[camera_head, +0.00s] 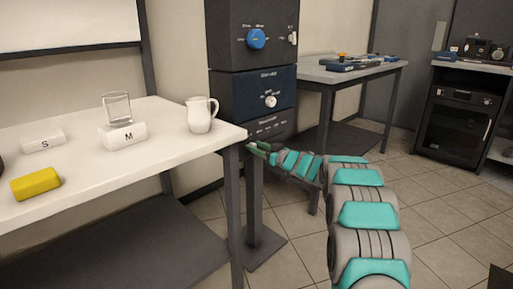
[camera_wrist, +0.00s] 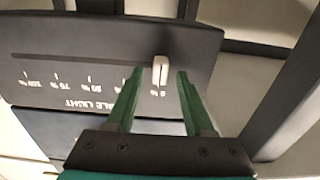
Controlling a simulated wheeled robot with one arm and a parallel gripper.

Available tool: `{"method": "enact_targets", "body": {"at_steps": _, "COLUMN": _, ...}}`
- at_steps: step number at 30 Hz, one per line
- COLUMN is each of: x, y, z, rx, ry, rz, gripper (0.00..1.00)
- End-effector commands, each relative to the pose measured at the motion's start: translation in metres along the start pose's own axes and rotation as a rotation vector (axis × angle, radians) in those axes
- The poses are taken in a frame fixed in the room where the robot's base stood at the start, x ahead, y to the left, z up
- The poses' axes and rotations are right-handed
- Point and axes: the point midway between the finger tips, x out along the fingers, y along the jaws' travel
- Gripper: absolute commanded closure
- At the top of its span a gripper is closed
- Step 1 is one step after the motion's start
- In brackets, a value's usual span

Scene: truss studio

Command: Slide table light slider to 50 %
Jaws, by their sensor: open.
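The table light slider's panel (camera_wrist: 60,40) is dark, with a percentage scale that looks upside down in the wrist view. Its pale slider knob (camera_wrist: 160,69) sits at the 0 % end. My gripper (camera_wrist: 160,78) is open, with a green finger on each side of the knob. I cannot tell whether either finger touches it. In the head view my gripper (camera_head: 257,148) is at the lower part of the dark control column (camera_head: 225,90), beside the white table's corner. The slider knob cannot be made out there.
The white table (camera_head: 90,178) holds a white jug (camera_head: 201,115), a glass (camera_head: 116,106), blocks marked S (camera_head: 42,140) and M (camera_head: 123,136), and a yellow block (camera_head: 36,184). A grey table (camera_head: 318,75) stands behind. Tiled floor is open at right.

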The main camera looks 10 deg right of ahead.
Motion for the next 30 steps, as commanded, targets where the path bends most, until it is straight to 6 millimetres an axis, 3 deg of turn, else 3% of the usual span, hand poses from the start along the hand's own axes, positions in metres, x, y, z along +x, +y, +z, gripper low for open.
{"method": "enact_targets", "body": {"at_steps": 9, "x": 0.0028, "y": 0.0004, "z": 0.0006, "rx": 0.001, "ry": -0.001, "rz": 0.002, "gripper": 0.47}}
{"method": "enact_targets", "body": {"at_steps": 23, "x": 0.0027, "y": 0.0004, "z": 0.0009, "rx": 0.001, "ry": -0.001, "rz": 0.002, "gripper": 0.99}}
{"method": "enact_targets", "body": {"at_steps": 30, "x": 0.0026, "y": 0.0003, "z": 0.001, "rx": 0.001, "ry": -0.002, "rz": 0.002, "gripper": 1.0}}
